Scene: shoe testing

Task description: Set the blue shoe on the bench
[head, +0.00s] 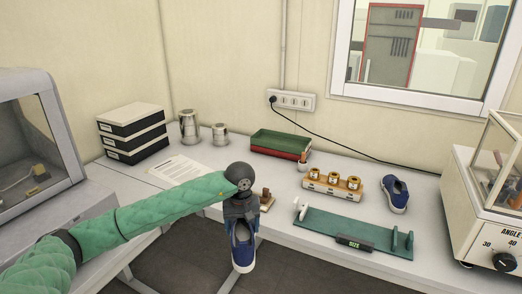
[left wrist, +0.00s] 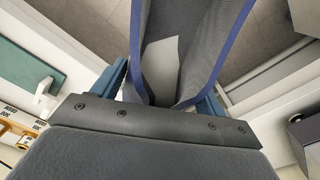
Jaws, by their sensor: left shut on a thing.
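My left gripper (head: 240,211) is shut on a blue shoe (head: 243,252), which hangs below it with the toe down. The shoe is in front of the bench's front edge, over the floor. In the left wrist view the shoe (left wrist: 190,50) shows close up, its grey inside and blue rim between the fingers. A second blue shoe (head: 396,194) with a white sole stands on the bench (head: 290,247) at the right. My right gripper is not in view.
On the bench are a green measuring board (head: 352,232), a wooden rack of gold weights (head: 332,186), green and red trays (head: 280,144), metal cups (head: 189,126), stacked boxes (head: 132,131) and paper (head: 180,170). A glass-topped machine (head: 490,190) stands at the right.

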